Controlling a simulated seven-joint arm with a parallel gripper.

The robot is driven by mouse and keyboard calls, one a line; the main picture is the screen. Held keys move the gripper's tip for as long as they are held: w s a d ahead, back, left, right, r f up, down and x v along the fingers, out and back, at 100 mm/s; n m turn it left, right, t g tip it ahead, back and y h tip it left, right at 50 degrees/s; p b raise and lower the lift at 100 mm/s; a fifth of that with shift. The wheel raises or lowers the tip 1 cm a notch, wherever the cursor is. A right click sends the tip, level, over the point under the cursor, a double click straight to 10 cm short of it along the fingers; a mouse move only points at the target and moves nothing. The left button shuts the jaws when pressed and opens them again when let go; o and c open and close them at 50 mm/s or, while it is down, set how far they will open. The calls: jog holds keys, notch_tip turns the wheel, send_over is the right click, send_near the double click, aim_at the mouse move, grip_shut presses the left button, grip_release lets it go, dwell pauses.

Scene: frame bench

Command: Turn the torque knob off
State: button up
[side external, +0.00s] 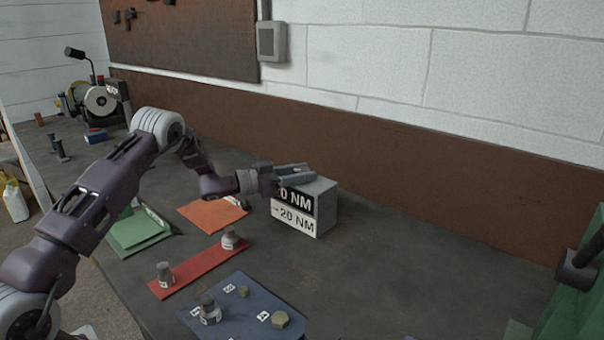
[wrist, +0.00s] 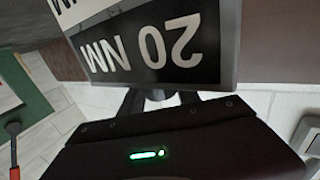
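A grey box (side external: 325,205) stands on the bench in the side external view. Its front carries a black panel and a white panel, and the white one reads "-20 NM". In the wrist view the box's black panel (wrist: 150,45) shows "20 NM" upside down, close in front of the camera. My gripper (side external: 298,175) is at the top of the box, roughly level, with its fingers over the top edge. The box hides the fingertips in the wrist view. No torque knob can be made out. Whether the fingers hold anything is unclear.
A red strip (side external: 200,268) with grey pieces and a blue board (side external: 245,310) with bolts lie in front. An orange sheet (side external: 212,214) and green sheets (side external: 138,232) lie to the left. A brown backboard (side external: 430,165) runs behind.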

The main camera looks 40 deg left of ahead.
grip_shut()
jog(key=shift+y, duration=0.3)
jog(key=n+t+y, duration=0.1)
jog(key=n+y, duration=0.1)
jog(key=y, duration=0.1)
jog(key=n+t+y, duration=0.1)
jog(key=n+y, duration=0.1)
jog(key=y, duration=0.1)
jog(key=shift+d, duration=0.1)
jog(key=shift+n+y, duration=1.9)
jog(key=shift+y, duration=0.8)
jog(key=shift+g+y, duration=0.3)
jog(key=o, duration=0.7)
grip_release()
